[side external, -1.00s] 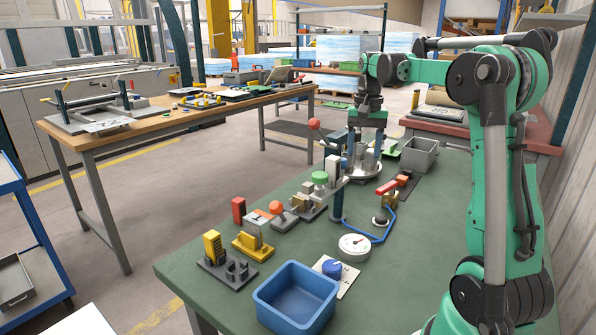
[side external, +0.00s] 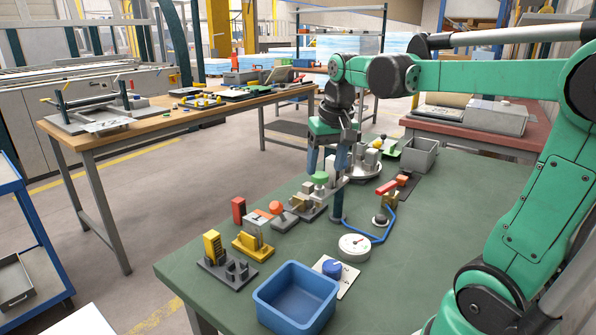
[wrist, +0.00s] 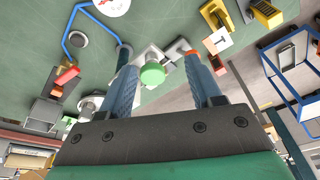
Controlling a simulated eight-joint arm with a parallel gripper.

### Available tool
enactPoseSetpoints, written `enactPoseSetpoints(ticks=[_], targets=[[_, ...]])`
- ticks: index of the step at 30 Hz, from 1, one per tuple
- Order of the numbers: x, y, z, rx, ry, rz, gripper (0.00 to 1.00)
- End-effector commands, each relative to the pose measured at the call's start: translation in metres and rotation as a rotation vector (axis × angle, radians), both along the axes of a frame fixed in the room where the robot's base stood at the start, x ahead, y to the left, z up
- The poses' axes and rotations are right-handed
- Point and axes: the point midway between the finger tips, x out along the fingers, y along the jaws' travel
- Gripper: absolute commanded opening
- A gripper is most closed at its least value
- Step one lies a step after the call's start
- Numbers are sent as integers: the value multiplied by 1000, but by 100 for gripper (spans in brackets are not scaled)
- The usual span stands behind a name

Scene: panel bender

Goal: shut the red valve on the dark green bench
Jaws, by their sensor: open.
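The lever lies roughly along the bench, slanting up to the right in the side view. In the wrist view the red lever (wrist: 66,76) is at the left, outside my fingers. My gripper (side external: 327,174) is open, fingers pointing down, left of the valve and apart from it. In the wrist view my gripper (wrist: 158,66) has a green knob (wrist: 152,75) showing between its fingers.
A white gauge (side external: 354,246), a blue knob on a plate (side external: 333,268) and a blue bin (side external: 295,298) stand nearer the front. Several clamps and blocks line the left edge. A grey bin (side external: 419,154) stands behind. The bench's right front is clear.

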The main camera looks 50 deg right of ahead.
Motion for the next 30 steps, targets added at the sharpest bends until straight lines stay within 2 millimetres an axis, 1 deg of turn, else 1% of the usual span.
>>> enactPoseSetpoints(ticks=[5,8,11,12,14,15,17,18,21,24,27,30], targets=[[1,-4,1,7,4,-31,58],[2,-23,4,40,22,-172,58],[2,-60,6,98,57,-455,58],[0,-78,7,126,74,-595,58],[-6,-106,5,164,100,-809,58],[-10,-124,2,184,115,-932,58],[-16,-149,-7,205,130,-1071,58],[-19,-164,-16,212,134,-1131,58],[-27,-198,-41,219,133,-1197,58],[-34,-221,-62,220,127,-1214,58],[-39,-233,-74,219,123,-1221,58],[-40,-236,-84,219,122,-1221,58]])
